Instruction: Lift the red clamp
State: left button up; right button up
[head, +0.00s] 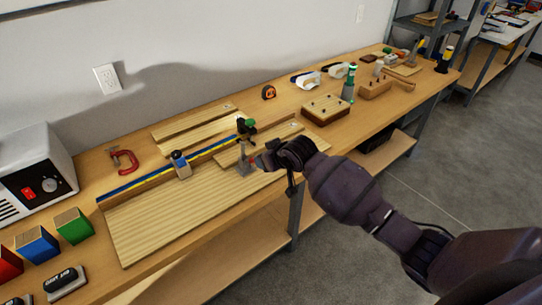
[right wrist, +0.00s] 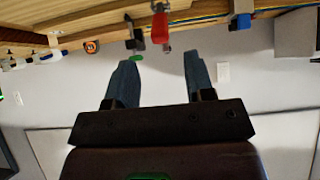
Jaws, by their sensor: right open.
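A red C-clamp (head: 123,160) lies on the workbench at the left in the head view, between the white machine and the wooden jig board. A small grey metal toggle clamp (head: 243,166) stands on the front of the jig board, with a red handle that shows large in the right wrist view (right wrist: 160,27). A second, black clamp with a green tip (head: 247,127) stands behind it. My right gripper (head: 259,161) is beside the red handle; its fingers (right wrist: 160,60) are apart and empty, with the handle beyond their tips. My left gripper is not in view.
The jig board (head: 150,222) carries a blue-yellow strip and a blue stop block (head: 180,164). A white machine (head: 35,170) and coloured blocks (head: 73,226) stand at left. A wooden block with holes (head: 325,109) and a green-topped bottle (head: 349,83) stand right of the gripper.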

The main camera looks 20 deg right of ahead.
jog(key=shift+v, duration=1)
